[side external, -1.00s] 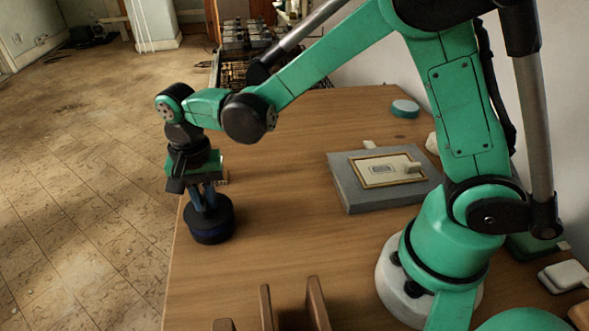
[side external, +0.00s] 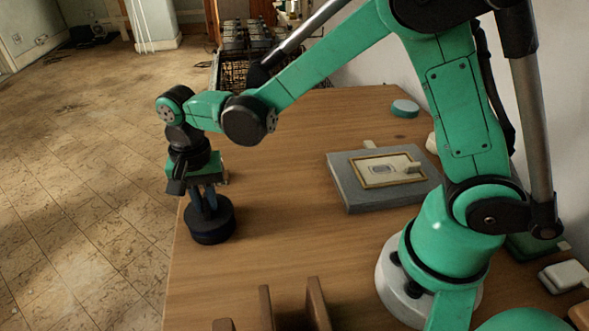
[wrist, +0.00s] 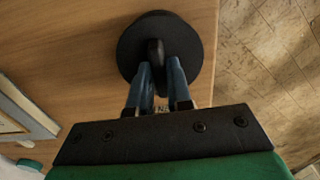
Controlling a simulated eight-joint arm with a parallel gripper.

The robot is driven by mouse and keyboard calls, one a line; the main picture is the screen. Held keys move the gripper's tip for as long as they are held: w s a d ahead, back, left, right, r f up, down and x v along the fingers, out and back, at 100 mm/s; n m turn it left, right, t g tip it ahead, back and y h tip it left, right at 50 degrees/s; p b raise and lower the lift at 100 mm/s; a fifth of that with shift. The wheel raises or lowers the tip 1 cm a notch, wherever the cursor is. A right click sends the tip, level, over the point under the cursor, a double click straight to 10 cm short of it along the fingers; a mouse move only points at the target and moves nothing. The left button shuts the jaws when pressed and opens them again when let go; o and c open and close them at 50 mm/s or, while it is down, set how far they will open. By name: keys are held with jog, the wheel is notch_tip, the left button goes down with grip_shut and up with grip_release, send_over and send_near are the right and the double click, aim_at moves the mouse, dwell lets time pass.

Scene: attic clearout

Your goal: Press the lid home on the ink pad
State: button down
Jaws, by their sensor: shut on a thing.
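The ink pad's round black lid (side external: 222,226) stands near the left edge of the table. In the wrist view the lid (wrist: 130,50) is a dark disc with an upright black knob (wrist: 155,48) at its middle. My gripper (side external: 206,208) points down from above and is shut on the knob, with one blue finger on each side, as the wrist view also shows (wrist: 158,66). The lid looks level. The pad under it is hidden or too dark to tell from the lid, so I cannot tell how the lid sits on it.
A grey block (side external: 352,196) with a cream framed plate lies mid-table. A teal-and-white round thing (side external: 405,108) is farther back. Upright wooden slats (side external: 318,303) stand at the front edge. The wood (side external: 270,220) between lid and block is clear.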

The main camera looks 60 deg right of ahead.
aim_at(205, 201)
jog(key=shift+f, duration=0.65)
jog(key=c, duration=0.7)
grip_release()
jog(key=shift+r, duration=2.8)
